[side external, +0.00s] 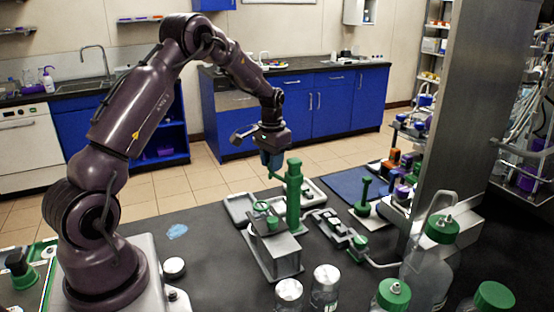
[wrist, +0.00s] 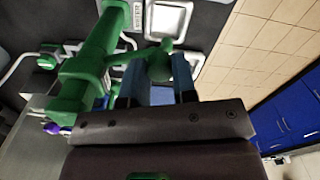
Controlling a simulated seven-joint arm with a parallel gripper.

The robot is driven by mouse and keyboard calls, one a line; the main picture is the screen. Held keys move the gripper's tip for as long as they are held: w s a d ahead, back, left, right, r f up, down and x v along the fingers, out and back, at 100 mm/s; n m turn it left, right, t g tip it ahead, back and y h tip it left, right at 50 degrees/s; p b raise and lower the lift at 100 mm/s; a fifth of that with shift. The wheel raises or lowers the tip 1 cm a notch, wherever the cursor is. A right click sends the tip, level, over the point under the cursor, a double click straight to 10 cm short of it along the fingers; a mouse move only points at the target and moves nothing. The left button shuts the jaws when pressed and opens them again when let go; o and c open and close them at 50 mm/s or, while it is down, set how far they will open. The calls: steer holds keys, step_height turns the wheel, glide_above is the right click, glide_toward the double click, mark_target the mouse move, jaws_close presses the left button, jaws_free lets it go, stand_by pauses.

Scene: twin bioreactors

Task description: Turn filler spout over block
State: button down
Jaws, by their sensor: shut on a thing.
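The green filler (side external: 294,200) stands upright on the dark bench, beside a grey block (side external: 275,258) with small green fittings on top. The filler's thick green column (wrist: 88,68) runs slantwise at the left of the wrist view. My gripper (side external: 270,172) is beside the upper part of the column, on its left in the side view. In the wrist view its two blue fingers (wrist: 156,82) are shut on a rounded green part (wrist: 156,62), apparently the filler spout. The spout's exact direction over the block is hard to tell, as my gripper hides part of it.
Pale trays (side external: 240,208) lie behind the block. A grey fixture with a green knob (side external: 360,242) is to the right. Glass jars (side external: 325,284) and green-capped bottles (side external: 442,230) stand at the front. A metal column (side external: 450,110) rises at right. The bench left of the block is mostly clear.

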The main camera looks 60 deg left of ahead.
steer(key=shift+s+d+r+n, duration=0.1)
steer(key=shift+s+d+n, duration=1.05)
steer(key=shift+n, duration=1.25)
steer(key=shift+s+d+f+n, duration=0.1)
steer(key=shift+s+d+n, duration=0.65)
steer(key=shift+d+n, duration=1.2)
steer(key=shift+s+d+r+n, duration=0.1)
steer(key=shift+s+d+n, duration=0.8)
steer(key=shift+n, duration=1.95)
steer(key=c, duration=0.9)
jaws_free()
step_height(320, 180, up, 13)
